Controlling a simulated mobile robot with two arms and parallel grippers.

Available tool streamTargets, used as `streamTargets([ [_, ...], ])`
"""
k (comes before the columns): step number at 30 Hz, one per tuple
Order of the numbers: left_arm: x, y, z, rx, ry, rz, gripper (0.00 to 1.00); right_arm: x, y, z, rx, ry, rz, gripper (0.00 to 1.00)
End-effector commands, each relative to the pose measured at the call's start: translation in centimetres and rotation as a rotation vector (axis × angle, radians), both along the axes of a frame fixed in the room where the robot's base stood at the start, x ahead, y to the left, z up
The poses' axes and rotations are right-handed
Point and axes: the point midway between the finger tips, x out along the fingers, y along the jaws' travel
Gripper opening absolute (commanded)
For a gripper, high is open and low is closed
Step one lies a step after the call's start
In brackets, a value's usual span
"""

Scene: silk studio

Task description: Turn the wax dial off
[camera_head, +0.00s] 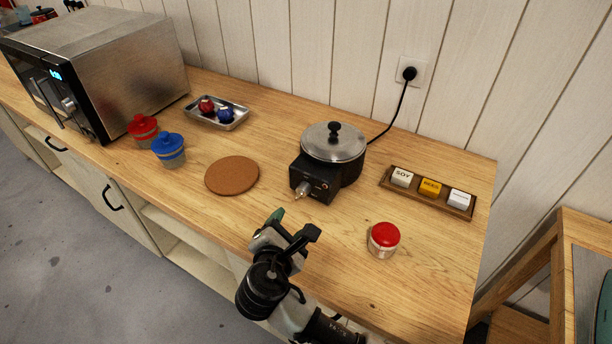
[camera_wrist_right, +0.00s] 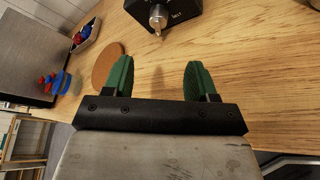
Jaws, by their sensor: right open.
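The wax melter (camera_head: 333,158) is a black pot with a steel lid and a black control box on the wooden counter. Its metal dial (camera_head: 303,190) sticks out from the front of the box, and the dial also shows in the right wrist view (camera_wrist_right: 158,17) at the top. My right gripper (camera_head: 292,222) is in front of the melter, over the counter's front part, apart from the dial. In the right wrist view its green fingertips (camera_wrist_right: 157,80) are spread with nothing between them. My left gripper is not in view.
A cork mat (camera_head: 232,175) lies left of the melter. A black cord runs to the wall socket (camera_head: 412,72). Bare counter lies before the dial.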

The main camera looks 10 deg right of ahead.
Motion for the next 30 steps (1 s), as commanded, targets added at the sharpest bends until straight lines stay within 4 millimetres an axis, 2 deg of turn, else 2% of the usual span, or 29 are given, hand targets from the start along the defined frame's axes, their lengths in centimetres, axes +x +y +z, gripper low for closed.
streamTargets([
  [4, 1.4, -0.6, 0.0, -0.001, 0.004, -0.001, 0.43, 1.9, -0.5, -0.2, 0.001, 0.003, 0.001, 0.57],
  [7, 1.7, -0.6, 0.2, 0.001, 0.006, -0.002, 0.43, 3.0, -0.9, -0.5, -0.002, 0.005, -0.001, 0.57],
  [11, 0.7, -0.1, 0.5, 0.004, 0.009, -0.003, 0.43, 4.4, -1.4, -0.8, -0.003, -0.001, -0.002, 0.57],
  [15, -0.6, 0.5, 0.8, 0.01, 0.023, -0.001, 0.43, 6.6, -2.1, -1.3, -0.004, -0.004, -0.001, 0.57],
  [21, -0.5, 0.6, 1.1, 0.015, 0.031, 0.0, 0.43, 9.9, -3.1, -2.7, -0.002, 0.002, -0.001, 0.57],
  [24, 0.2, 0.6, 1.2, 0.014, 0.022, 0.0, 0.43, 10.8, -3.4, -3.0, 0.0, 0.002, 0.0, 0.57],
  [30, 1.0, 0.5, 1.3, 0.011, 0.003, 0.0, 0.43, 11.1, -3.5, -3.1, 0.001, 0.0, 0.001, 0.57],
])
